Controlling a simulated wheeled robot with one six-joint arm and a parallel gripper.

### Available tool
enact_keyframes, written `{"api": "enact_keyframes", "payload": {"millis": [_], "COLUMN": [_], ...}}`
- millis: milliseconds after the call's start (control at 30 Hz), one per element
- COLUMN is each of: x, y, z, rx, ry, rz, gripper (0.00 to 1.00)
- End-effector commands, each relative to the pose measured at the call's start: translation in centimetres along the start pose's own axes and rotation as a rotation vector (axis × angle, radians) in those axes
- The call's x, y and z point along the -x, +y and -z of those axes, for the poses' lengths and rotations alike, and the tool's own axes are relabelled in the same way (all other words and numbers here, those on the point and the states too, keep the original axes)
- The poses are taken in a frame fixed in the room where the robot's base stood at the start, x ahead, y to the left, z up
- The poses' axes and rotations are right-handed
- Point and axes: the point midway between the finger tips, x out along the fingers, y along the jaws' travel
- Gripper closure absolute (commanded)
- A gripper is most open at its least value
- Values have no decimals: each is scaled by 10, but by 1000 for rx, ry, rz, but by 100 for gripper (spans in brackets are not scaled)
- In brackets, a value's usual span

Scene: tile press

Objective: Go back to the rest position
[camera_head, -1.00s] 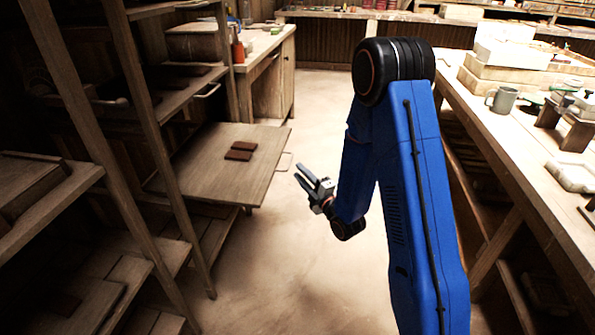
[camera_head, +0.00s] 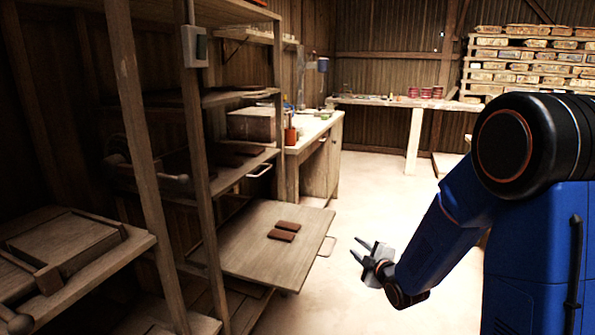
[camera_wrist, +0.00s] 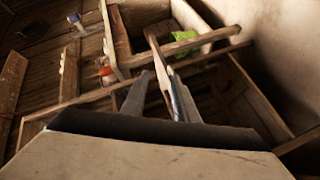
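My gripper (camera_head: 362,251) hangs over the open floor in the head view, to the right of a pulled-out wooden board. Its two grey fingers stand apart with nothing visible between them. The fingers also show spread in the wrist view (camera_wrist: 160,100), with a large pale surface filling the bottom of that picture. My blue arm is bent and covers the right side of the head view. Two reddish-brown tiles (camera_head: 284,230) lie on the pulled-out board (camera_head: 248,262), apart from my gripper.
A wooden rack (camera_head: 195,150) stands on the left. A workbench (camera_head: 318,130) with a red bottle (camera_head: 291,135) is behind it. A long table (camera_head: 400,101) and stacked pallets (camera_head: 530,60) stand at the back. The floor (camera_head: 385,190) between is clear.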

Motion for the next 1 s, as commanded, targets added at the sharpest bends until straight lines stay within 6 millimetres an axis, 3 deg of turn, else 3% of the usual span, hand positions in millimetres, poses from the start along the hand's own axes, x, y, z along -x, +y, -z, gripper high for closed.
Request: {"api": "enact_keyframes", "payload": {"millis": [100, 467, 767, 1000], "x": [18, 90, 169, 242], "y": [16, 42, 49, 44], "z": [-2, -11, -11, -4], "rx": [-70, -328, -565, -762], "ry": [-61, -271, -452, -598], "rz": [38, 150, 216, 260], "gripper": [73, 73, 73, 73]}}
